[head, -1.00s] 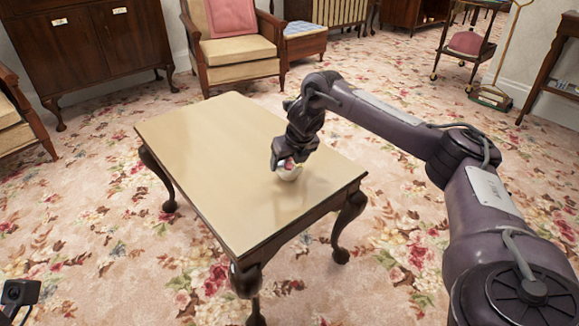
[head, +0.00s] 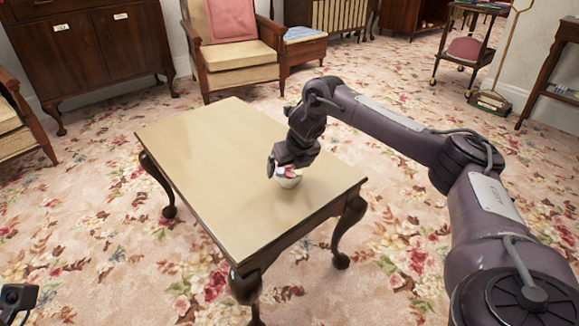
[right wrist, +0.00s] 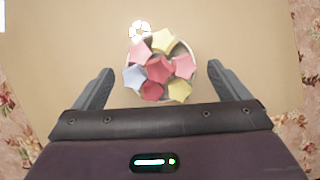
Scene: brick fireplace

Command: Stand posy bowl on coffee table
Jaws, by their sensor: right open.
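The posy bowl (head: 289,182) is a small white bowl of red, pink, yellow and pale blue flowers. It stands upright on the pale top of the coffee table (head: 205,150), right of the middle. In the right wrist view the bowl (right wrist: 193,68) sits between and beyond the finger tips, with a gap on each side. My right gripper (head: 279,168) is open just above the bowl; its fingers also show in the right wrist view (right wrist: 161,74). A dark part of my left arm's end (head: 18,298) shows at the lower left edge; its jaws cannot be made out.
The rest of the tabletop is bare. An armchair (head: 235,58) and a dark cabinet (head: 95,50) stand behind the table. A trolley (head: 470,45) stands at the back right. Flowered carpet (head: 130,270) lies free around the table.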

